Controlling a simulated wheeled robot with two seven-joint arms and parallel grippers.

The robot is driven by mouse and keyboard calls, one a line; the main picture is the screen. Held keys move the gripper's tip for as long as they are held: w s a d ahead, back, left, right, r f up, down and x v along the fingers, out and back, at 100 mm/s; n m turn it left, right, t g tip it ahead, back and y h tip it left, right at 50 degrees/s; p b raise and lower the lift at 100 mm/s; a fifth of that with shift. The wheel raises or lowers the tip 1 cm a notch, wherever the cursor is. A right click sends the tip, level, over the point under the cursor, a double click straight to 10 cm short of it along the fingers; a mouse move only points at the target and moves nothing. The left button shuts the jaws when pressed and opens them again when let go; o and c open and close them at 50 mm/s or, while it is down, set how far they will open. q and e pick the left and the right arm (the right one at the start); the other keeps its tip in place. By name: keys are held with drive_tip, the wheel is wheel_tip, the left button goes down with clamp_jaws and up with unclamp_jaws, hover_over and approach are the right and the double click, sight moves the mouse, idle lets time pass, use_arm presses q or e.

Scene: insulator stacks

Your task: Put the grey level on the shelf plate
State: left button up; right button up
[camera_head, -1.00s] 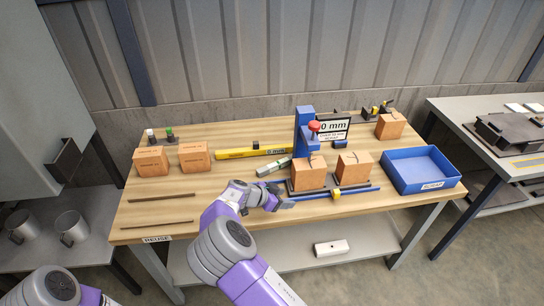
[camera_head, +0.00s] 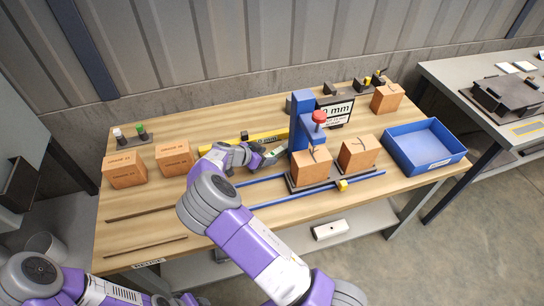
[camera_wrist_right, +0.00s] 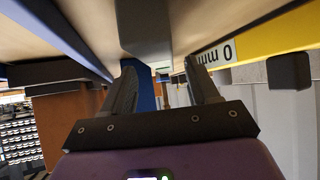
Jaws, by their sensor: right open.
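The grey level (camera_head: 273,155) is a short grey-green bar lying on the wooden table, just left of the blue press. My right gripper (camera_head: 257,157) is open at its left end, low over the table; the head view does not show clearly whether they touch. In the right wrist view a grey bar (camera_wrist_right: 145,30) lies ahead of the open fingers (camera_wrist_right: 163,85), with nothing clearly between them. What looks like the shelf plate (camera_head: 372,221) is the pale lower shelf under the table, partly hidden by my arm. My left arm shows at the lower left, its gripper out of frame.
A blue tray (camera_head: 422,147) is at the right. A white block (camera_head: 330,230) lies on the lower shelf.

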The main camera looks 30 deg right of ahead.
sight(270, 155)
drive_tip(key=x, duration=0.3)
drive_tip(key=shift+w, duration=0.1)
clamp_jaws()
drive_tip(key=shift+r, duration=0.1)
